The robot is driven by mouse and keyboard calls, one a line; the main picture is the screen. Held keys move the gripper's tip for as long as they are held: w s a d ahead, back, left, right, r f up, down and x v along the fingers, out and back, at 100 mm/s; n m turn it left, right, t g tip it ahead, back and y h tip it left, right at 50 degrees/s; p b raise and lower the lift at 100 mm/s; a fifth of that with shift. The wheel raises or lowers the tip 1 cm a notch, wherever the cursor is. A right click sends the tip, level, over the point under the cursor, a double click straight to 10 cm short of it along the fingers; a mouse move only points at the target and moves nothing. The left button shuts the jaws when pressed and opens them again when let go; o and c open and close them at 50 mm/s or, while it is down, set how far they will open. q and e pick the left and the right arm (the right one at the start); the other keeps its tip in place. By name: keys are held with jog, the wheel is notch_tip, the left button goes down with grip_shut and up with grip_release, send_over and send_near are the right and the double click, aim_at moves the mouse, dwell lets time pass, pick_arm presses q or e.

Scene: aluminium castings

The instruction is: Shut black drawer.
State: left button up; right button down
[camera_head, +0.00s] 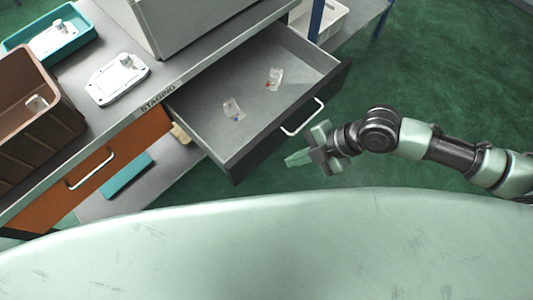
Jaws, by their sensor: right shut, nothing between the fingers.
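The black drawer (293,139) is pulled well out of the bench, with its dark front and a pale bar handle (303,118) facing right and toward me. Inside its grey tray lie two small clear bags, one with a blue spot (233,109) and one with a red spot (273,79). My right gripper (296,159) is shut and empty. It shows just in front of the drawer front, below the handle in the picture; I cannot tell whether it touches the front. My left gripper is not in view.
An orange drawer (97,168) beside it looks closed. The bench top (168,72) holds a brown crate (33,125), a teal tray (83,38), a pale casting (118,79) and a grey box. Green floor (440,70) at right is clear.

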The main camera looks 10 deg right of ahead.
aim_at(255, 161)
jog(key=w+a+f, duration=0.1)
jog(key=a+f, duration=0.1)
jog(key=w+a+f, duration=0.1)
jog(key=w+a, duration=0.1)
jog(key=w+a+f+p, duration=0.1)
jog(key=a+f, duration=0.1)
jog(key=shift+w+a+f, duration=0.15)
jog(key=shift+a+f, duration=0.2)
